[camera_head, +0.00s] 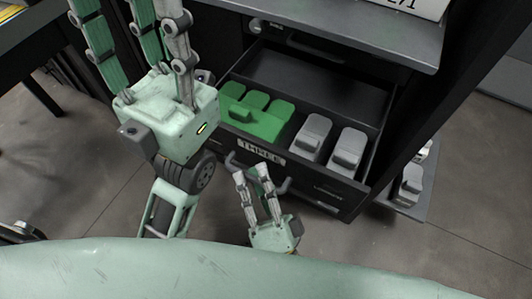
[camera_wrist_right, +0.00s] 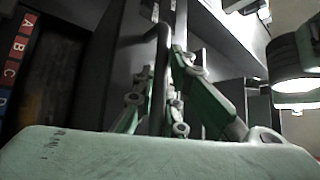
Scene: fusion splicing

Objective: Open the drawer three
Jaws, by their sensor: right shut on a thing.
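The drawer (camera_head: 345,192) labelled "THREE" (camera_head: 262,151) is pulled out of the dark cabinet, and its inside shows from above. Its dark handle (camera_head: 284,186) runs along the front below the label. My right gripper (camera_head: 253,172) is shut on this handle; the right wrist view shows the dark bar (camera_wrist_right: 162,75) between the fingers. My left gripper (camera_head: 140,35) is at the upper left, beside the cabinet. Its fingers are spread apart and point up, with the tips cut off by the picture edge. I see nothing held in the part that shows.
Green blocks (camera_head: 258,115) and grey blocks (camera_head: 349,148) sit in the drawer. Another closed drawer (camera_head: 330,48) is above it, under the cabinet top (camera_head: 330,17). Grey parts (camera_head: 411,184) lie on a low surface at right. A dark table stands at upper left. Floor is clear at lower right.

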